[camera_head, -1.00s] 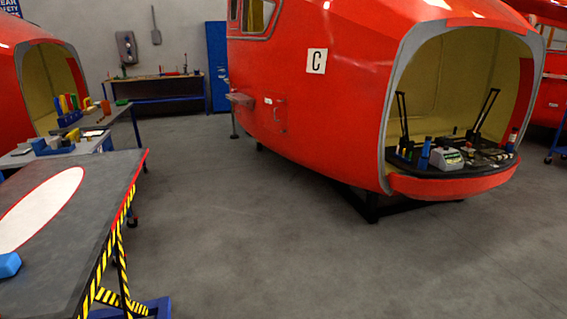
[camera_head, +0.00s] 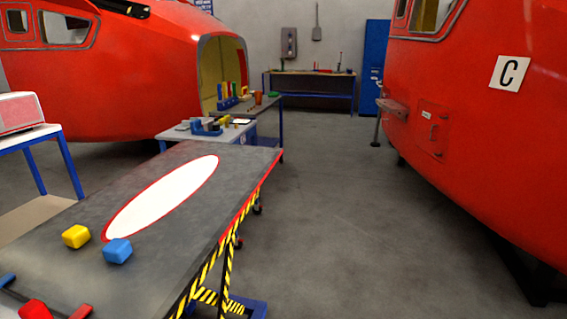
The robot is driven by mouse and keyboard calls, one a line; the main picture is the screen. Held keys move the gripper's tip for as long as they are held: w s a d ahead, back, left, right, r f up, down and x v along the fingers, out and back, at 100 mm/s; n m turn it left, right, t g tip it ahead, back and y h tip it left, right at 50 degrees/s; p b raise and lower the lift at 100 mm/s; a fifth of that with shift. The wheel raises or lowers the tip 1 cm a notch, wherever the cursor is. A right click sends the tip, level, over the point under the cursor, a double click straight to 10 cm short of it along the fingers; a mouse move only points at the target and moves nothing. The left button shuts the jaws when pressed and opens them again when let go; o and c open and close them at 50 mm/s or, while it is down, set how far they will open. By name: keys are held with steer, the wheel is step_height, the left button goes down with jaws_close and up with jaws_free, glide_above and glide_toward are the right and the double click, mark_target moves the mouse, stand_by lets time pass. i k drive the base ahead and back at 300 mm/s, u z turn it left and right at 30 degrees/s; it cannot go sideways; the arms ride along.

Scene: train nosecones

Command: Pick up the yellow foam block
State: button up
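The yellow foam block (camera_head: 76,236) sits on the dark grey table (camera_head: 185,258) at the lower left of the head view. It lies just left of a blue block (camera_head: 117,250), with a small gap between them, near the end of a white oval with a red rim (camera_head: 165,195).
A side table (camera_head: 30,138) with a red and white box stands at left. A cluttered bench (camera_head: 215,130) is beyond. Red nosecones flank the scene. Grey floor (camera_head: 330,220) right of the table is clear.

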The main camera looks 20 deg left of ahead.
mark_target(77, 236)
steer(key=u, duration=0.75)
steer(key=i, duration=1.05)
steer(key=u, duration=0.7)
